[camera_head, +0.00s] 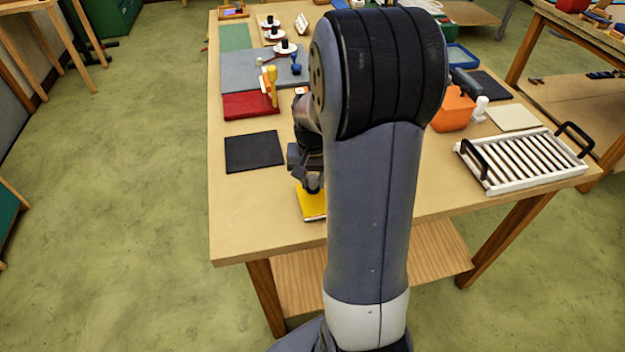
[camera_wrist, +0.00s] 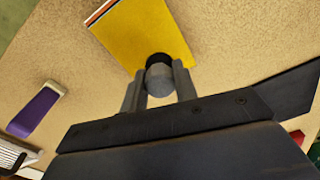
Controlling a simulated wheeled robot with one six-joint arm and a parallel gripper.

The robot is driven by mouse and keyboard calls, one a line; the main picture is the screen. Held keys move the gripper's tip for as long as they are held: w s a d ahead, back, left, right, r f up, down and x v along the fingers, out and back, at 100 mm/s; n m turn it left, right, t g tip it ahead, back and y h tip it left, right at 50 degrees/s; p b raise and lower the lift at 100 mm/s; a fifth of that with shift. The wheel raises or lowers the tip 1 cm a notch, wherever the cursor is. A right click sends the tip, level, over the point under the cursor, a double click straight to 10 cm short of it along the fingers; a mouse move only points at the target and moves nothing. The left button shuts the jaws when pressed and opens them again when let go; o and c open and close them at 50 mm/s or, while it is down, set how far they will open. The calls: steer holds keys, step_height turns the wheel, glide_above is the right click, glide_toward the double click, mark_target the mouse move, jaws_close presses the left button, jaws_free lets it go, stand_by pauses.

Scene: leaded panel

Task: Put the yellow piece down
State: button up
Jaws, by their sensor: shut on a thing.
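The yellow piece (camera_head: 311,205) is a flat square near the front edge of the table, partly hidden by my arm. In the wrist view the yellow piece (camera_wrist: 128,38) lies beyond my fingertips, with thin coloured edges showing along its left side, as of other sheets under it. My gripper (camera_wrist: 160,84) is shut on a round grey knob (camera_wrist: 159,79) with a black base. The black base meets the yellow face near its lower edge. In the head view my gripper (camera_head: 312,188) is low over the yellow piece. I cannot tell whether the piece is raised.
A black mat (camera_head: 254,152) lies left of the piece, with bare table (camera_head: 255,215) in front of it. A red pad (camera_head: 250,105) and grey mat (camera_head: 245,70) lie behind. A white slatted rack (camera_head: 525,160) and orange block (camera_head: 453,108) are right. A purple piece (camera_wrist: 36,110) shows in the wrist view.

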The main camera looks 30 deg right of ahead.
mark_target(313, 179)
steer(key=shift+f, duration=0.25)
steer(key=shift+f, duration=0.2)
steer(key=o, duration=0.9)
steer(key=r, duration=1.2)
steer(key=shift+s+a+r, duration=0.15)
steer(key=shift+s+r, duration=0.05)
steer(key=shift+s, duration=0.05)
